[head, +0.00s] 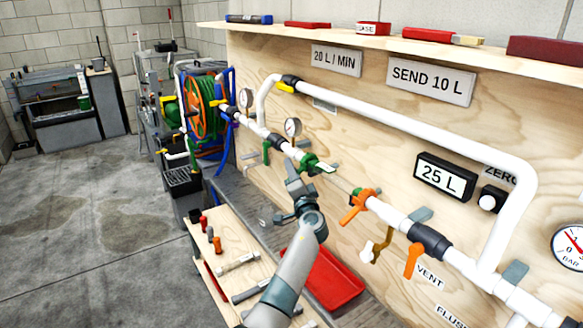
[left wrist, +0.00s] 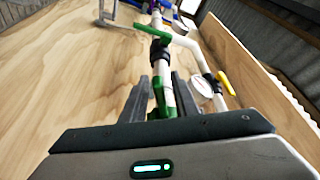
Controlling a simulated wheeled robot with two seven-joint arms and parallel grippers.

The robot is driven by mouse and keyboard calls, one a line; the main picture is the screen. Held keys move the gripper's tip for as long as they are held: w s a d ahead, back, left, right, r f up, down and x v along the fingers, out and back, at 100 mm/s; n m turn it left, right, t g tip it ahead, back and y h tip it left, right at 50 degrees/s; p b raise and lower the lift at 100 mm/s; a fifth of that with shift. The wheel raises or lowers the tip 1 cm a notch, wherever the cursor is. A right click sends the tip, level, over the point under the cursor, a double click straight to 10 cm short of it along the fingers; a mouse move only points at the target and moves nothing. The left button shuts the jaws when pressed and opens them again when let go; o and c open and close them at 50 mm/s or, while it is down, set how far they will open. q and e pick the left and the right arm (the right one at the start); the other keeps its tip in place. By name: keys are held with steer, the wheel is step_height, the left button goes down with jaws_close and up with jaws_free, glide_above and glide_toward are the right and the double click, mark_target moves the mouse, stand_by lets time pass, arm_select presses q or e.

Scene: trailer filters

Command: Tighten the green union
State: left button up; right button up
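The green union (head: 311,163) sits on the white pipe run along the plywood panel, where a clear section begins on its right. My left gripper (head: 293,172) reaches up from below, close to the union. In the left wrist view, the two dark fingers of my left gripper (left wrist: 164,98) stand apart, with green parts of the union (left wrist: 159,92) and white pipe seen between them. Gaps show beside the fingers, so they look open; whether they touch the union I cannot tell. My right gripper is in neither view.
An orange union (head: 363,199) and an orange handle (head: 412,260) are further right on the pipe. A green valve handle (head: 266,152) and a round gauge (head: 293,127) are to the left. A red tray (head: 322,280) lies below. A shelf (head: 350,34) runs above.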

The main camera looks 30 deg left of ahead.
arm_select(q)
steer(key=shift+w+a+r, duration=0.1)
steer(key=shift+w+a, duration=0.15)
jaws_close()
stand_by(1.4)
